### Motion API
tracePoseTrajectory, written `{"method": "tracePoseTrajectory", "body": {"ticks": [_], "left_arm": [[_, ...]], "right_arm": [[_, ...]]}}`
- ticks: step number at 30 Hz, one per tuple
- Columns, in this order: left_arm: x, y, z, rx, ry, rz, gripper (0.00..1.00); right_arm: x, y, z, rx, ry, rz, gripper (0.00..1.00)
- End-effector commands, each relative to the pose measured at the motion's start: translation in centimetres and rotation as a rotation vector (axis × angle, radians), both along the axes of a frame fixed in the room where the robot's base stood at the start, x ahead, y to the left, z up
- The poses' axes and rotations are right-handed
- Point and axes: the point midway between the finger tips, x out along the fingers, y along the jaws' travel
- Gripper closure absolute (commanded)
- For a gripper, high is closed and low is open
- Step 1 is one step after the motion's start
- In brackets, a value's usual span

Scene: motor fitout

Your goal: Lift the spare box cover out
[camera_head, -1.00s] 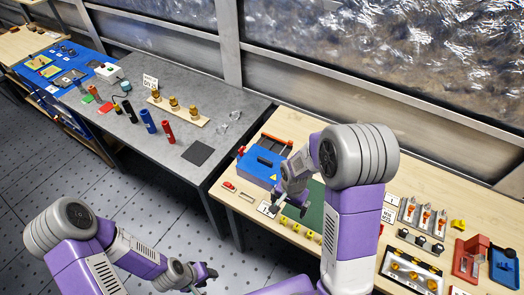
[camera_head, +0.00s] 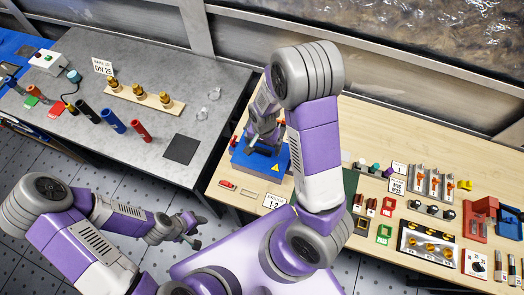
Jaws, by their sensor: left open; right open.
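A blue cover-like piece (camera_head: 246,160) with a yellow warning triangle lies on the light wooden bench, left of centre. I take it to be the spare box cover; my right arm hides much of it, including the black handle on top. My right gripper (camera_head: 262,143) is open over this piece, its fingers close to the handle area. I cannot tell whether they touch it. My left gripper (camera_head: 193,231) is open and empty, out over the floor in front of the benches, away from the cover.
A grey bench (camera_head: 165,60) to the left holds brass fittings on a wooden strip (camera_head: 140,97), coloured cylinders and a dark square pad (camera_head: 182,149). My purple forearm crosses the middle.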

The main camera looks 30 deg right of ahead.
Motion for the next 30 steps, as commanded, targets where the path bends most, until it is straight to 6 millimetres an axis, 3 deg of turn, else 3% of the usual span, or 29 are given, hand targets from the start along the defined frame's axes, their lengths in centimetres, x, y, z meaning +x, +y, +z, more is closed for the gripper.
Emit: {"method": "tracePoseTrajectory", "body": {"ticks": [6, 15, 30], "left_arm": [[0.1, 0.0, -0.1, 0.0, -0.002, 0.001, 0.57], [0.1, 0.0, -0.1, 0.0, -0.002, 0.001, 0.57], [0.1, 0.0, -0.1, 0.0, -0.002, 0.001, 0.57]], "right_arm": [[0.1, 0.0, -3.2, -0.001, 0.002, 0.0, 0.0], [0.2, 0.1, -3.7, 0.0, 0.0, 0.001, 0.0], [0.2, 0.0, -3.6, 0.001, -0.001, 0.001, 0.74]]}}
